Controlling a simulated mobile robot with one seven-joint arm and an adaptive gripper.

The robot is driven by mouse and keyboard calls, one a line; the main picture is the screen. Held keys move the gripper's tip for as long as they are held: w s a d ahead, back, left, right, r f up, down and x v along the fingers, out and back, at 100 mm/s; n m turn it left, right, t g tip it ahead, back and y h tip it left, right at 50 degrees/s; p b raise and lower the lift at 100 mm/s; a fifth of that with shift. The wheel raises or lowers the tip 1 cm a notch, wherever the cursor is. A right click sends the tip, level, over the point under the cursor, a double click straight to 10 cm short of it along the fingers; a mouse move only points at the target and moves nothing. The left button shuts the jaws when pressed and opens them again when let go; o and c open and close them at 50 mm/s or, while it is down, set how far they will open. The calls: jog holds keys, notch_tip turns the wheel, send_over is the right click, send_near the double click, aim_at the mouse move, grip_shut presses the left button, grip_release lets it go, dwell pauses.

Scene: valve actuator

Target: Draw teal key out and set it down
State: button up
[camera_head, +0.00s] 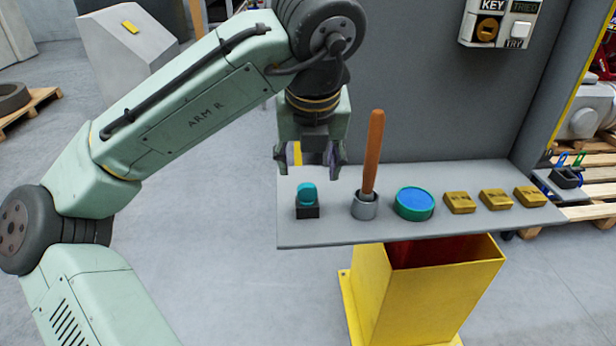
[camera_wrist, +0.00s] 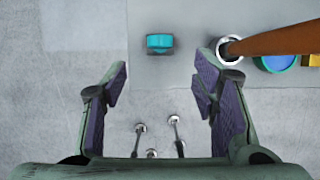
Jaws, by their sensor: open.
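The teal key (camera_head: 307,190) stands upright in a small black block (camera_head: 307,212) at the left end of a grey shelf (camera_head: 400,234). Only its rounded teal head shows; its lower part is hidden in the block. In the wrist view the teal key (camera_wrist: 160,41) lies ahead of the fingers, near the top middle. My gripper (camera_head: 311,168) is open and empty, above and slightly behind the key in the head view. Its purple-padded fingers (camera_wrist: 162,85) are spread wide in the wrist view, apart from the key.
A wooden handle (camera_head: 373,155) rises from a metal cup (camera_head: 365,209) close right of the key. A blue-topped green disc (camera_head: 414,202) and several brass blocks (camera_head: 459,203) fill the right side. A KEY/TRY box (camera_head: 500,25) hangs on the grey panel behind.

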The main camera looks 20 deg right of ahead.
jog(key=shift+v, duration=1.4)
